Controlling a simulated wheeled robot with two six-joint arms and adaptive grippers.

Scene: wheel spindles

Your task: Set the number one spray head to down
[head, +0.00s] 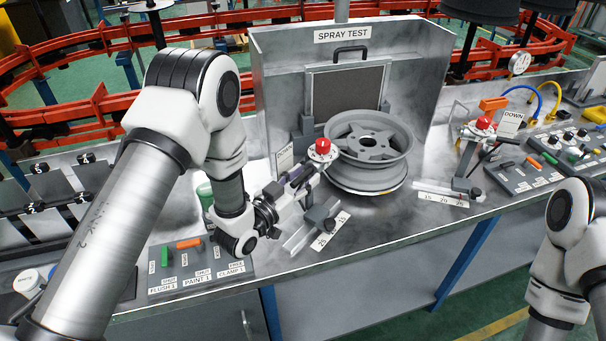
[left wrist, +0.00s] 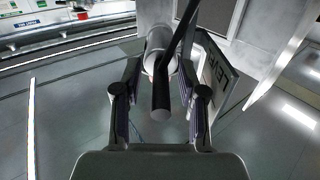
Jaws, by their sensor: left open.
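The left spray head, with a red knob (head: 322,146) on a pale round disc, stands on a slide rail (head: 312,231) in front of the wheel's left side. My left gripper (head: 298,180) reaches in at its left, just below the knob. In the left wrist view its two fingers (left wrist: 161,105) are apart, with a dark rod (left wrist: 161,92) and a pale cylinder (left wrist: 156,48) between or beyond them. I cannot tell whether they touch. My right gripper is out of view.
A grey wheel (head: 370,150) sits before the SPRAY TEST booth (head: 342,36). A switch panel (head: 200,268) lies at the front left; another panel (head: 530,172) is right.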

